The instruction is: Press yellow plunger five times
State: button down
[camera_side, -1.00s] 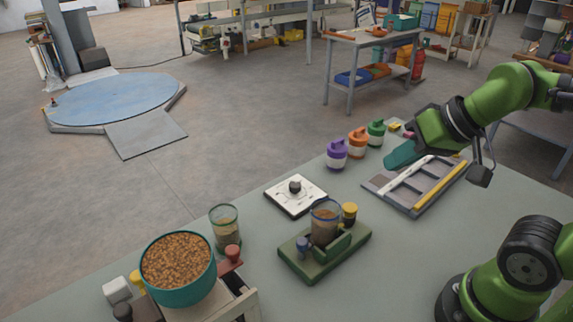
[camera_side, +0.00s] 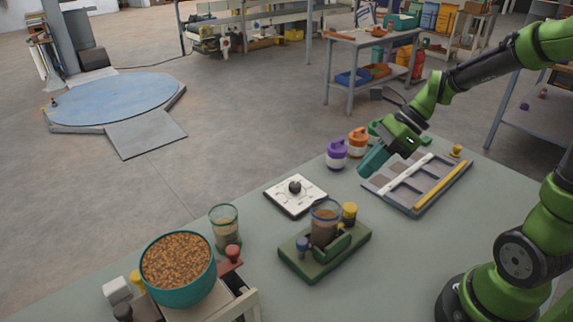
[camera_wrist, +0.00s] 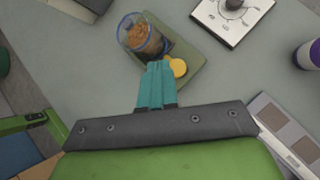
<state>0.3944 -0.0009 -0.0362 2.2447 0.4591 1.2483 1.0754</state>
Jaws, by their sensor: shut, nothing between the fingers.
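The yellow plunger (camera_side: 349,212) stands upright at the back right of a green base (camera_side: 342,256), beside a clear cup of brown grains (camera_side: 325,228). My gripper (camera_side: 370,166) has teal fingers that are shut and empty. It hangs in the air above the table, behind and to the right of the plunger. In the wrist view the plunger's round yellow top (camera_wrist: 178,67) shows just right of my fingertips (camera_wrist: 158,68), and the cup (camera_wrist: 142,36) is ahead of them.
A white dial plate (camera_side: 295,195) lies behind the green base. Purple (camera_side: 336,155) and orange (camera_side: 358,142) containers stand near my gripper. A grey tray (camera_side: 412,213) lies to the right. A teal bowl of grains (camera_side: 177,268) is at the front left.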

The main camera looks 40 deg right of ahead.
aim_at(354, 205)
jog(key=m, duration=0.1)
jog(key=w+r+m+y, duration=0.1)
jog(key=m, duration=0.1)
jog(key=a+m, duration=0.1)
jog(key=m, duration=0.1)
jog(key=shift+w+r+t, duration=0.2)
jog(key=shift+r+t, duration=0.1)
jog(key=shift+f, duration=0.1)
jog(key=shift+f, duration=4.35)
jog(key=shift+f, duration=0.4)
